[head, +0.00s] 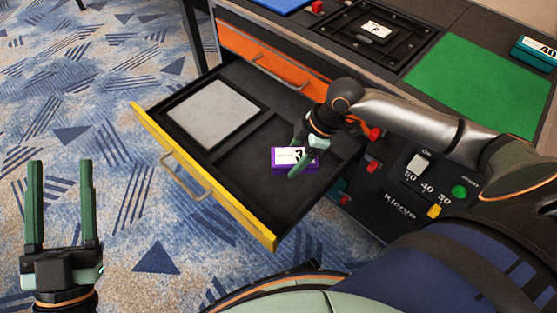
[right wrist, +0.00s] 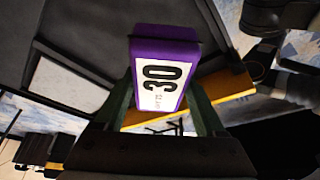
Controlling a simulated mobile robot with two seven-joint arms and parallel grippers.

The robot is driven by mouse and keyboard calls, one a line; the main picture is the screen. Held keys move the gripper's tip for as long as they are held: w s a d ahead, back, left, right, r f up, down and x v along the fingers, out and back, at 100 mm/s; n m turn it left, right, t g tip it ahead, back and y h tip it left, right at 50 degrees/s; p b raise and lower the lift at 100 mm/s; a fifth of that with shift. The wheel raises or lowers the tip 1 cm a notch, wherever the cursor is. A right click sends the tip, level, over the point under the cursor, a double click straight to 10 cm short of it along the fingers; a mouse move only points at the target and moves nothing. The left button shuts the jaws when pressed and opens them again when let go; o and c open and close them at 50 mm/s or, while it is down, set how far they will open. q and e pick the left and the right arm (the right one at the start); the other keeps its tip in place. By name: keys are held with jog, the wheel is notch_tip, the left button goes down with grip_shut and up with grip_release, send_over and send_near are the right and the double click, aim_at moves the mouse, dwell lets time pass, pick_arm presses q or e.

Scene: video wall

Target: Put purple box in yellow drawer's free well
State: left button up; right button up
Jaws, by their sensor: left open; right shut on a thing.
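The purple box (head: 295,160) with a white label is over the right well of the open yellow drawer (head: 212,182). I cannot tell whether the box touches the well floor. The drawer's left well holds a flat grey panel (head: 214,114); the right well (head: 265,188) is otherwise bare. My left gripper (head: 60,205) is open and empty, left of the drawer over the carpet.
A closed orange drawer (head: 270,58) sits behind the yellow one. The desk top carries a green mat (head: 477,84), a black frame (head: 368,32) and a teal box (head: 537,52). A control panel (head: 425,190) with knobs is right of the drawer. Carpet left of the drawer is clear.

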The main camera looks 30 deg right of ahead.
aim_at(285, 154)
jog(key=shift+w+a+f+b, duration=0.1)
jog(key=shift+w+f+b, duration=0.15)
jog(key=shift+w, duration=0.35)
jog(key=shift+w+a+f+b, duration=0.15)
jog(key=shift+w+f, duration=0.2)
jog(key=shift+w, duration=0.25)
jog(key=shift+w+f+b, duration=0.65)
jog(key=shift+w+f, duration=0.1)
jog(key=shift+f, duration=0.3)
jog(key=w+f+b, duration=0.1)
jog(key=w+f, duration=0.2)
jog(key=shift+b, duration=0.3)
jog(key=shift+w+f, duration=0.15)
jog(key=shift+f, duration=0.1)
notch_tip(285, 154, down, 3)
jog(key=shift+f+b, duration=0.2)
jog(key=shift+b, duration=0.95)
pick_arm(q)
jog(key=s+m+h, duration=0.1)
jog(key=h, duration=0.1)
jog(key=s+m+h, duration=0.1)
jog(key=s+h, duration=0.1)
jog(key=s+d+r+m+h, duration=0.1)
jog(key=shift+s+d+h, duration=0.1)
jog(key=shift+s+h, duration=0.05)
jog(key=shift+h, duration=0.25)
pick_arm(e)
jog(key=shift+r, duration=0.1)
